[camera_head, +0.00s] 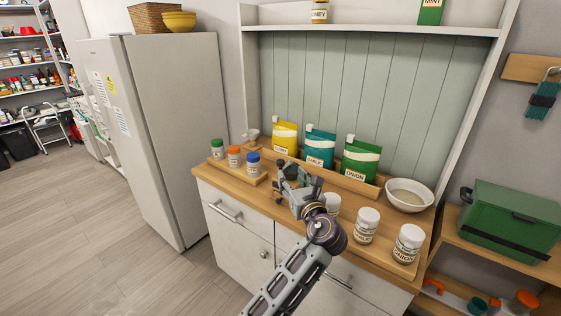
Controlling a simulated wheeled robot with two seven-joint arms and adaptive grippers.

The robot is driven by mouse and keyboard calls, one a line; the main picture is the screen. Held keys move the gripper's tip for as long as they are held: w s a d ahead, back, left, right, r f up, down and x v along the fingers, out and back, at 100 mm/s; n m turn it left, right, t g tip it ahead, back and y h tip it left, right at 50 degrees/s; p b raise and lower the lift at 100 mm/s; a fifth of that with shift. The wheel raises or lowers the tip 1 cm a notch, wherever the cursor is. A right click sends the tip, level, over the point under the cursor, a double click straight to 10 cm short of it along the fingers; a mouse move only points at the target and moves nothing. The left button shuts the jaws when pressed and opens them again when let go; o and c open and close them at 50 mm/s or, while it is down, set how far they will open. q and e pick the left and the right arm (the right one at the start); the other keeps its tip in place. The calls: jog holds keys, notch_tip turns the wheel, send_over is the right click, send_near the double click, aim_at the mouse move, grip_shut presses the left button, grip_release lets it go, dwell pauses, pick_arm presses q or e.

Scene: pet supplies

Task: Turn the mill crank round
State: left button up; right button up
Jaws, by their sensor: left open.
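No mill crank can be made out clearly. A small beige fitting (252,134) shows behind the small jars at the back left of the counter; I cannot tell whether it is part of the mill. My left gripper (283,182) is open above the counter, just right of the blue-lidded jar (253,164). Nothing shows between its fingers. The gripper and arm hide part of the counter and the things behind them. My right gripper is not in view.
The wooden counter (229,178) bears small jars with green and orange lids, yellow, teal and green pouches (361,160), a white bowl (409,194) and several white-lidded jars (408,243). A fridge (175,130) stands left; a green box (510,222) sits right.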

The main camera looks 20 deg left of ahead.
aim_at(282, 162)
pick_arm(q)
jog(key=x, duration=1)
jog(key=shift+w+a, duration=0.25)
jog(key=shift+w, duration=0.05)
jog(key=shift+w+a, duration=0.3)
jog(key=shift+w, duration=0.2)
jog(key=c, duration=0.9)
grip_shut()
jog(key=shift+p, duration=0.35)
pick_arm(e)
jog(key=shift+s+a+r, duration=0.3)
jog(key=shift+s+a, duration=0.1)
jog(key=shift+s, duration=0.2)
